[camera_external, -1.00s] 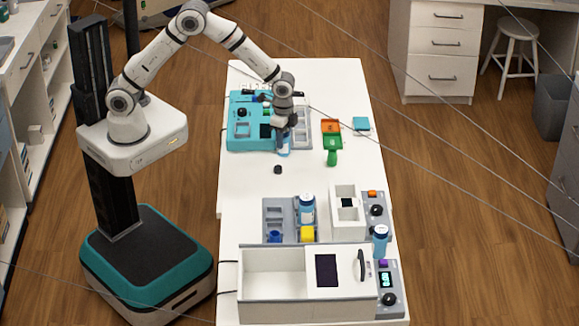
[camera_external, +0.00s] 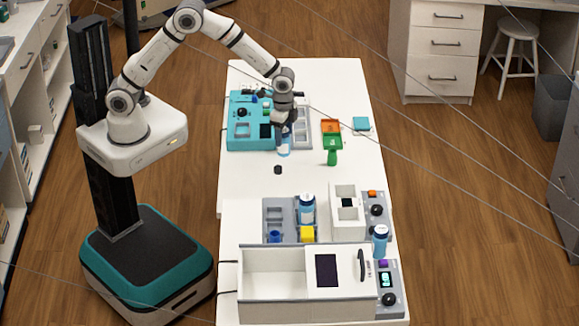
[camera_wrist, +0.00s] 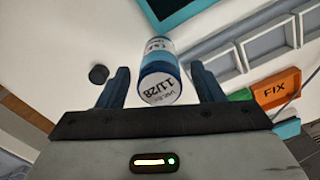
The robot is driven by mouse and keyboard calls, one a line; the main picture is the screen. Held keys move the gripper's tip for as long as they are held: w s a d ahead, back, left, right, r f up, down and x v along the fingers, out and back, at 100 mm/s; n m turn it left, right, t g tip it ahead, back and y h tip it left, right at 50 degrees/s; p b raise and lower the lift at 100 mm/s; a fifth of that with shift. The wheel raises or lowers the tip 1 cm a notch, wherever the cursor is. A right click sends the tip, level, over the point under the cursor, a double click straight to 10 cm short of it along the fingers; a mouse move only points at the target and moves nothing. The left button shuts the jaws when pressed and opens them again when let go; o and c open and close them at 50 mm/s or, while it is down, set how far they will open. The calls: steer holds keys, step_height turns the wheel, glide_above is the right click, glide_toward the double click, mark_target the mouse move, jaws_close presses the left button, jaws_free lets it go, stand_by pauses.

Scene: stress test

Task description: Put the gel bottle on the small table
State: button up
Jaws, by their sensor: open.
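A blue-and-white bottle (camera_external: 284,149) stands on the white table under my gripper (camera_external: 283,133). In the wrist view the bottle (camera_wrist: 160,74) shows its blue end with a printed "11/28" label. It lies between the two fingers of my open gripper (camera_wrist: 162,82), with a visible gap on each side. Two similar blue bottles are closer to the camera: one (camera_external: 307,211) in a grey tray, one (camera_external: 380,241) by the white box. I cannot tell which bottle holds gel. No separate small table is clearly identifiable.
A teal device (camera_external: 244,137) and grey tray stand behind the bottle. A large white box (camera_external: 270,270) fills the near end. The table's middle is mostly clear.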

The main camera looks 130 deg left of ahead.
step_height(320, 180, up, 10)
steer(key=shift+r, duration=0.2)
steer(key=s+d+r+m, duration=0.1)
steer(key=s+d+r, duration=0.2)
steer(key=d, duration=0.6)
steer(key=s+d+r+t, duration=0.1)
steer(key=s+d, duration=0.3)
steer(key=d, duration=0.5)
steer(key=s+d+r+m+t, duration=0.1)
steer(key=s+d+r, duration=0.2)
steer(key=d, duration=0.7)
steer(key=shift+s+r+m, duration=0.3)
steer(key=shift+r, duration=0.5)
steer(key=shift+m+t, duration=0.4)
steer(key=shift+m, duration=0.1)
steer(key=s+d, duration=0.2)
steer(key=s+d+f, duration=0.1)
steer(key=s+d, duration=0.1)
steer(key=s, duration=0.1)
steer(key=s+d, duration=0.2)
steer(key=s, duration=0.1)
steer(key=shift+f, duration=0.25)
steer(key=shift+o, duration=0.5)
steer(key=shift+s+d+f, duration=0.15)
steer(key=shift+s+d, duration=0.1)
